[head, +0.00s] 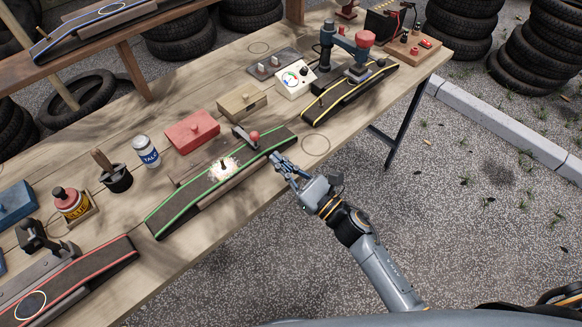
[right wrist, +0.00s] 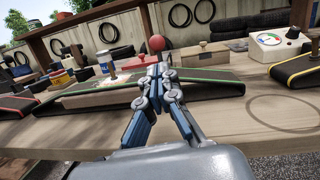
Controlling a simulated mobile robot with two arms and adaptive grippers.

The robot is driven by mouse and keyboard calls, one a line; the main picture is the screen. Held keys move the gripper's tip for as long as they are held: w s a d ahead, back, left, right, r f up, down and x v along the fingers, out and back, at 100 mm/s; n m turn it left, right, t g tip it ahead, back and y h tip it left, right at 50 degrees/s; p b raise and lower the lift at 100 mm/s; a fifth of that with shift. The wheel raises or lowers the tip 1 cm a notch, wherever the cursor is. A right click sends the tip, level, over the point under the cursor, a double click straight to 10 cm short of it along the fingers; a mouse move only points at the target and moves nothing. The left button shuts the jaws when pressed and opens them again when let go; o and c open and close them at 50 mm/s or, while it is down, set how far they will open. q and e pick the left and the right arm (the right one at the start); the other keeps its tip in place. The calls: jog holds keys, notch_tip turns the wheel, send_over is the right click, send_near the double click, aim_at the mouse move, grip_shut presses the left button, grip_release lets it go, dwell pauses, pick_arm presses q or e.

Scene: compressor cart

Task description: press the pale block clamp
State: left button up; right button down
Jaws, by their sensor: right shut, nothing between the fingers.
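A pale tan block with a small knob on top (head: 242,104) sits on the bench, beyond the green-edged belt ramp (head: 190,205). It appears to be the pale block clamp, though I cannot be sure. In the right wrist view the pale block (right wrist: 204,56) is right of the fingertips and farther back. My right gripper (head: 282,164) is shut and empty at the bench's front edge, near the ramp's right end. Its fingertips (right wrist: 160,68) point toward a red ball knob on a lever (head: 254,135), apart from the pale block. My left gripper is not in view.
A red block (head: 192,132) stands left of the pale block. A white gauge box (head: 295,82) and a yellow-edged ramp (head: 350,92) stand to its right. A talc can (head: 146,151) is farther left. Bare wood with a drawn circle (head: 316,145) lies right of my gripper.

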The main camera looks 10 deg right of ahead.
jog(key=shift+p+x, duration=0.35)
jog(key=shift+x, duration=1.8)
jog(key=shift+d, duration=0.1)
